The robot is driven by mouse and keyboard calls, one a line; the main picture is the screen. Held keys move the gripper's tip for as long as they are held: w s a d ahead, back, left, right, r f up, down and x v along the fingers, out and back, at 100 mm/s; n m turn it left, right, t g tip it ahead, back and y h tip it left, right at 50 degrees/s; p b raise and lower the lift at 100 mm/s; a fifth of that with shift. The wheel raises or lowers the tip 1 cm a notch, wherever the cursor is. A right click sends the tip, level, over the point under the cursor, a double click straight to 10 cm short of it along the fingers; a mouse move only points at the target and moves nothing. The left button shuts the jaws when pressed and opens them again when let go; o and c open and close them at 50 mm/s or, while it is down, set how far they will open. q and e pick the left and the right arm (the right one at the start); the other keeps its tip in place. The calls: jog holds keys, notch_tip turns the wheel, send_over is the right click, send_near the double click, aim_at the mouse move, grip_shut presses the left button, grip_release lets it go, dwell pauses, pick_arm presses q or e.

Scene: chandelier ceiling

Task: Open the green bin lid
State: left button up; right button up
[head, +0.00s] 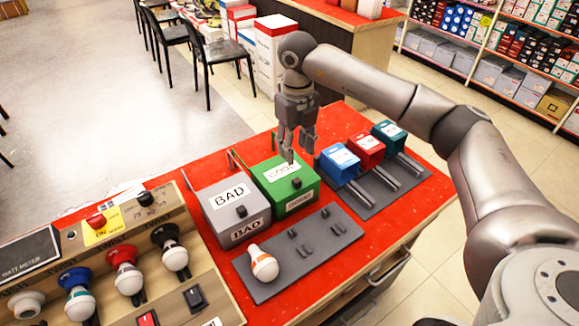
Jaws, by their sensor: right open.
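The green bin (300,204) stands on the red tabletop, with a white label on its lid (276,172) and a small black knob (296,182) near the lid's front edge. The lid looks shut. My right gripper (299,152) points down, open and empty, above the back right part of the green bin. My left gripper is out of view.
A grey bin marked BAD (223,202) stands directly left. Blue, red and teal boxes (366,148) stand right on a dark tray (366,201). In front, a grey plate (325,262) holds a bulb (263,263). A wooden bulb-testing panel (145,225) fills the lower left.

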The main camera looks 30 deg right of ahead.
jog(key=p, duration=0.2)
send_over(297, 180)
jog(key=f, duration=0.5)
jog(key=shift+s+f, duration=0.15)
jog(key=shift+s, duration=0.05)
jog(key=f, duration=0.3)
jog(key=shift+w, duration=0.25)
jog(key=shift+f, duration=0.85)
jog(key=shift+c, duration=1.4)
jog(key=c, duration=0.5)
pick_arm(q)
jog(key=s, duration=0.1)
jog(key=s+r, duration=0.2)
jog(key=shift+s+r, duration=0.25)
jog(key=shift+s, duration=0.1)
pick_arm(e)
grip_shut()
